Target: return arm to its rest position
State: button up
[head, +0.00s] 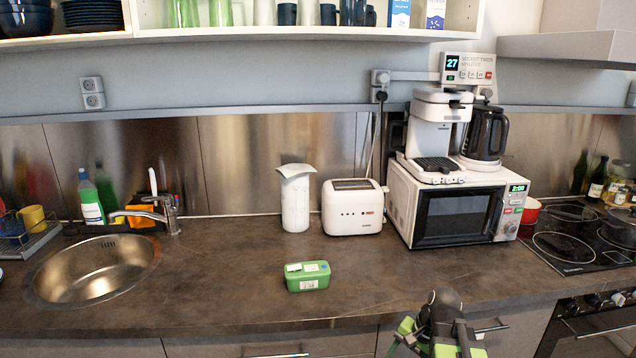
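My arm shows at the bottom of the head view, right of centre, as black and bright green parts. My gripper (441,318) appears to be at this end, in front of the counter's front edge and below the microwave. Its fingers cannot be made out clearly, so I cannot tell whether it is open or shut. No object shows held in it. The rest of the arm is cut off by the lower picture edge.
A green box (308,276) lies on the brown counter (215,290), left of my arm. A toaster (353,208), a white canister (296,203) and a microwave (455,213) with a coffee maker (433,125) stand behind. The shelf (300,33) overhead is open.

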jog(key=s+a+f+n+g+h+b, duration=0.1)
jog(key=s+a+f+n+h+b, duration=0.15)
jog(key=a+n, duration=0.5)
notch_tip(320, 180, up, 13)
jog(key=p, duration=1.4)
jog(key=shift+s+d+h+p, duration=0.15)
jog(key=shift+d+h+p, duration=0.2)
jog(key=shift+d, duration=0.1)
